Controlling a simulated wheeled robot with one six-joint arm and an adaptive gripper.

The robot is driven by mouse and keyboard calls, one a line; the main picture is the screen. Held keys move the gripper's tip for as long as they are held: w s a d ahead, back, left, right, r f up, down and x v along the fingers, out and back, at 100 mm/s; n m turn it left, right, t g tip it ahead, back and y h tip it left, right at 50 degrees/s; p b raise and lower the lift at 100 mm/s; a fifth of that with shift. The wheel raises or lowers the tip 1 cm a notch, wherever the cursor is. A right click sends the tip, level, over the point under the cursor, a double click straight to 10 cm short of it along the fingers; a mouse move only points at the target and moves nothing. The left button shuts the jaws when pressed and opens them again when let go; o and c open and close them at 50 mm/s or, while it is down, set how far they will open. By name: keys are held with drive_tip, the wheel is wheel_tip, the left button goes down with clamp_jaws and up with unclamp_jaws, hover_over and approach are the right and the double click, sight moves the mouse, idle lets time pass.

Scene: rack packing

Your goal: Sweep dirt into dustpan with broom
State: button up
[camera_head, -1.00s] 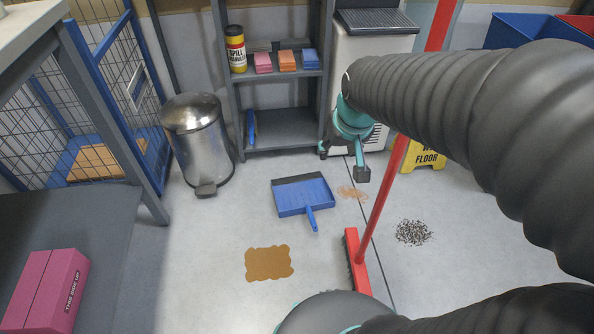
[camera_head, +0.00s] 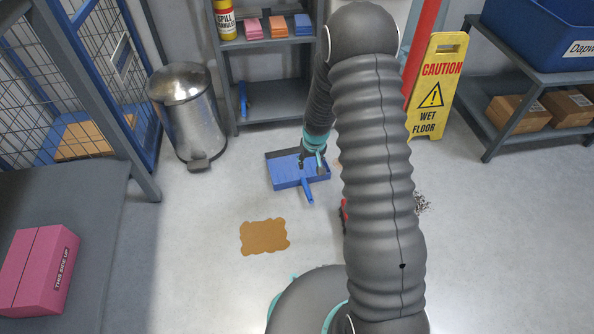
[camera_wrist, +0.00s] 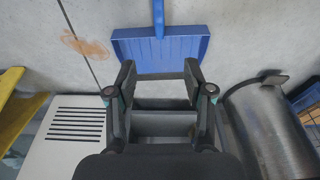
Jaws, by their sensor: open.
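The blue dustpan (camera_head: 285,176) lies on the floor, its handle toward me. It also shows in the wrist view (camera_wrist: 185,52), just beyond my fingertips. My gripper (camera_head: 313,163) is over the dustpan in the head view. In the wrist view my gripper (camera_wrist: 160,72) is open and empty, its fingers apart. Whether it touches the dustpan I cannot tell. Dark speckled dirt (camera_head: 422,204) lies on the floor, partly covered by my arm.
A steel bin (camera_head: 187,115), grey shelf (camera_head: 275,111) and yellow wet-floor sign (camera_head: 437,80) stand behind. Floor at the right is clear.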

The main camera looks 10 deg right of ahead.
approach(308, 192)
drive_tip(key=shift+w+f+b, duration=0.2)
drive_tip(key=shift+f+b, duration=0.1)
drive_tip(key=shift+f, duration=0.1)
drive_tip(key=f+b, duration=0.2)
drive_tip(key=f, duration=0.1)
drive_tip(key=w+f+b, duration=0.1)
drive_tip(key=f+b, duration=0.1)
drive_tip(key=f, duration=0.1)
drive_tip(key=f+b, duration=0.2)
drive_tip(key=f, duration=0.1)
drive_tip(key=shift+w, duration=0.2)
drive_tip(key=shift+r, duration=0.1)
clamp_jaws()
wheel_tip(308, 192, up, 12)
drive_tip(key=p, duration=0.6)
drive_tip(key=shift+p, duration=0.3)
